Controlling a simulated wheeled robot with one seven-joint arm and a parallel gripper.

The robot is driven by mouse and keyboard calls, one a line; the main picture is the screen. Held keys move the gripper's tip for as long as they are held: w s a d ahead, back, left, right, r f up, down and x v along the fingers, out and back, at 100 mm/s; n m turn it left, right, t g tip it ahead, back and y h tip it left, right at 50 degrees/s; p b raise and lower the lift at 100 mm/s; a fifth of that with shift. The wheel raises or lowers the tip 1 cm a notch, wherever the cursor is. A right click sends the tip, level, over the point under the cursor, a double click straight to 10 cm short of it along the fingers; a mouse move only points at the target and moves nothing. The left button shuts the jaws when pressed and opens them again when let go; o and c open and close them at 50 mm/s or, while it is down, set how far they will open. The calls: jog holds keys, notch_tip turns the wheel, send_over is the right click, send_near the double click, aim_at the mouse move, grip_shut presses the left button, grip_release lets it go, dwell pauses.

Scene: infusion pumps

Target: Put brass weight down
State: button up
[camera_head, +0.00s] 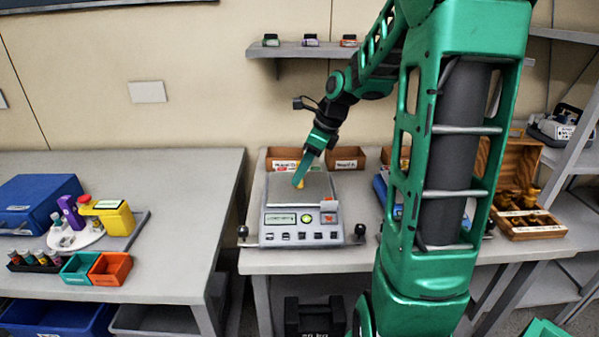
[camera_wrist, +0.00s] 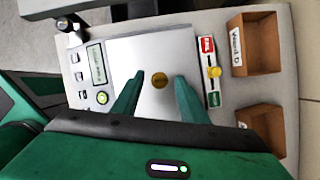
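The brass weight shows as a small round disc (camera_wrist: 159,80) on the bare metal pan in the wrist view. In the head view a yellow-brass spot (camera_head: 299,184) shows just below my fingertips. My gripper (camera_wrist: 159,76) is above the pan of the scale (camera_wrist: 125,50), its two green fingers apart on either side of the disc. A gap shows between the disc and each finger. In the head view my gripper (camera_head: 303,172) reaches down over the scale (camera_head: 301,236), which has a lit display and buttons along its front.
A red-and-green labelled strip (camera_wrist: 208,72) with a small yellow piece lies beside the pan. Brown open bins (camera_wrist: 252,45) stand behind the scale. A wooden case with brass pieces (camera_head: 530,222) is at right. A cluttered side table (camera_head: 180,230) stands at left.

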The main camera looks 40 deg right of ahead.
jog(key=v, duration=1.2)
jog(key=s+a+f+n+g+h, duration=0.1)
jog(key=s+a+f+n, duration=0.1)
jog(key=s+f+n, duration=0.2)
jog(key=s+a+f+n+g, duration=0.1)
jog(key=s+f+n, duration=0.3)
jog(key=s+n, duration=0.6)
jog(key=s+a+f+n+g+h, duration=0.1)
jog(key=s+a+f+n, duration=0.2)
jog(key=s+n, duration=0.5)
jog(key=s+f, duration=0.1)
jog(key=s, duration=0.1)
jog(key=shift+s+h, duration=0.25)
jog(key=shift+h, duration=0.05)
jog(key=shift+a+g, duration=0.1)
jog(key=shift+g, duration=0.2)
jog(key=shift+w+f, duration=0.2)
jog(key=shift+w, duration=0.4)
